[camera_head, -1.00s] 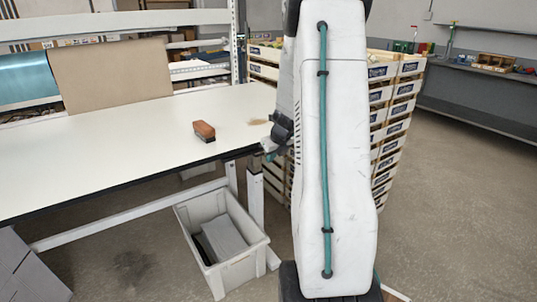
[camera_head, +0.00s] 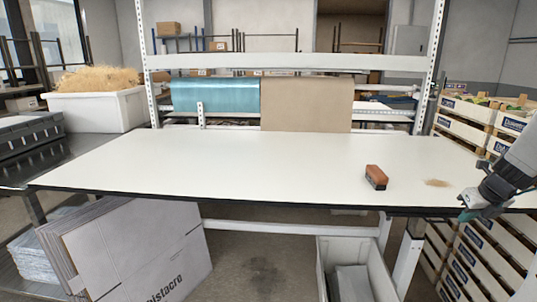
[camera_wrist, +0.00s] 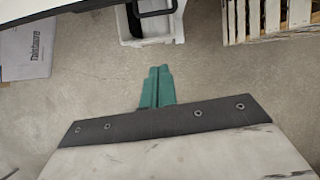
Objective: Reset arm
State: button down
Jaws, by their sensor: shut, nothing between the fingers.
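My gripper (camera_head: 470,214) is at the right edge of the head view, beside the right front end of the white table (camera_head: 230,160). Its green fingers also show in the wrist view (camera_wrist: 158,72), pressed together with nothing between them, over bare floor. An orange-brown brush (camera_head: 376,177) lies on the right part of the table, left of my gripper and apart from it. A small tan patch (camera_head: 437,183) lies on the tabletop between the brush and my gripper.
Stacked wooden crates (camera_head: 466,262) stand right of the table, close to my arm. A grey bin (camera_head: 376,268) stands under the table. Flat cardboard (camera_head: 140,250) leans at the left. Brown paper (camera_head: 306,103) and a blue roll (camera_head: 215,95) are at the back. Most of the tabletop is clear.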

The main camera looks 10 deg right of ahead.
jog(key=s+a+r+m+g, duration=0.1)
jog(key=s+a+r+m, duration=0.2)
jog(key=s+a+m, duration=0.3)
jog(key=s+a+r+m+g+y, duration=0.1)
jog(key=s+a+r+m, duration=0.2)
jog(key=a+m, duration=1.3)
jog(key=s+a+r+m+g, duration=0.1)
jog(key=s+a+r+m, duration=0.2)
jog(key=s+a+m, duration=0.6)
jog(key=a+m, duration=0.2)
jog(key=a, duration=0.6)
jog(key=shift+a+g, duration=0.2)
jog(key=shift+g, duration=0.1)
